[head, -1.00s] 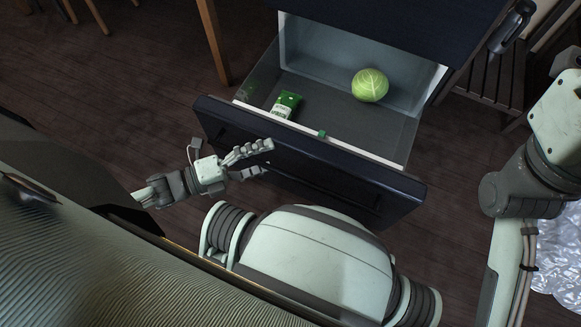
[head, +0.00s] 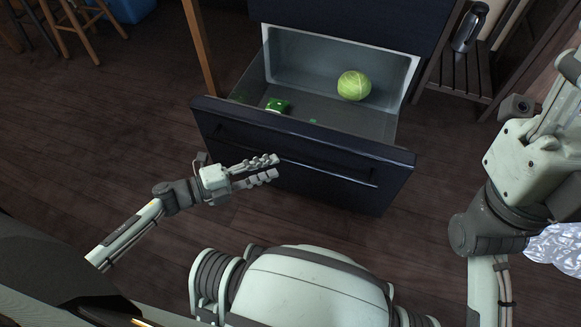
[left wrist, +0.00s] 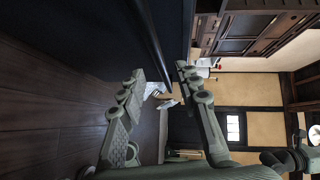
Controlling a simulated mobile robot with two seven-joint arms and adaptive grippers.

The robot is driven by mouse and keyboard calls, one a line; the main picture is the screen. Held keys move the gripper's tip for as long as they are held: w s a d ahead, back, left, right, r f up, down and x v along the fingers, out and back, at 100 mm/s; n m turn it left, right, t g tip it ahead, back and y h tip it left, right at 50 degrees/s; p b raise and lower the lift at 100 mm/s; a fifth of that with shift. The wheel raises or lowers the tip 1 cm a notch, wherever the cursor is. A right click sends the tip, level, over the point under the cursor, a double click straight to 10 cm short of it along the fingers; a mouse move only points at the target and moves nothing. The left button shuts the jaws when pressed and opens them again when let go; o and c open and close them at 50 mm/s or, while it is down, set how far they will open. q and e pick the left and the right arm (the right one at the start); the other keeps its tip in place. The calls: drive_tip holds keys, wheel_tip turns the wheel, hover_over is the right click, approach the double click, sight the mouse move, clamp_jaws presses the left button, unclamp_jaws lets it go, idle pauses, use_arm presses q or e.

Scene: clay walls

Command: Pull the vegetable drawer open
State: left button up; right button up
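The vegetable drawer (head: 290,135) stands pulled out, with its dark front panel toward me and the inside of its bin visible. A long bar handle (head: 335,172) runs across the front; a dark bar also shows in the left wrist view (left wrist: 147,45). A green cabbage (head: 354,85) and a green packet (head: 277,106) lie inside. My left gripper (head: 268,169) is in front of the panel, by the handle's left half. Its fingers are apart in the left wrist view (left wrist: 157,80) with nothing gripped. My right arm shows at the right, but its fingers do not.
A dark slatted rack (head: 462,80) with a metal jug (head: 470,27) stands right of the drawer. Wooden stool legs (head: 75,30) and a blue bin (head: 130,8) are at the top left. The wooden floor left of the drawer is clear.

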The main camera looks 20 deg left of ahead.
sight(290, 159)
use_arm(q)
drive_tip(key=b+x, duration=0.1)
drive_tip(key=x, duration=0.5)
drive_tip(key=shift+w+d+f, duration=0.1)
drive_tip(key=shift+w+d, duration=0.05)
drive_tip(key=shift+d, duration=0.1)
clamp_jaws()
